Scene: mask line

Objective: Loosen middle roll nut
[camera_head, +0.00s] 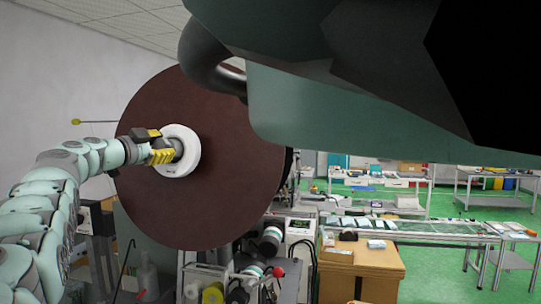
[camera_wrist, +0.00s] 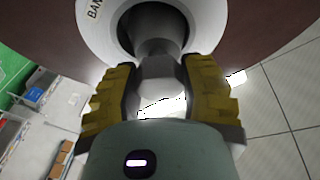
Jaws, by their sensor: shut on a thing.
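A large dark brown roll disc (camera_head: 215,120) stands upright in the middle of the head view, with a white ring (camera_head: 187,170) at its centre. My gripper (camera_head: 163,149), with yellow-padded fingers, is at this centre from the left. In the wrist view my gripper (camera_wrist: 163,85) is shut on a grey metal nut (camera_wrist: 160,73), one finger on each side. The nut sits in front of a grey shaft (camera_wrist: 157,30) that goes into the dark opening of the white ring (camera_wrist: 97,25). The nut is mostly hidden by my fingers in the head view.
A thin rod with a yellow tip (camera_head: 77,122) sticks out left of the disc. Machine parts (camera_head: 260,260) stand below it. A brown cabinet (camera_head: 360,268) and a conveyor (camera_head: 410,232) are at the right. Green floor farther right is partly clear.

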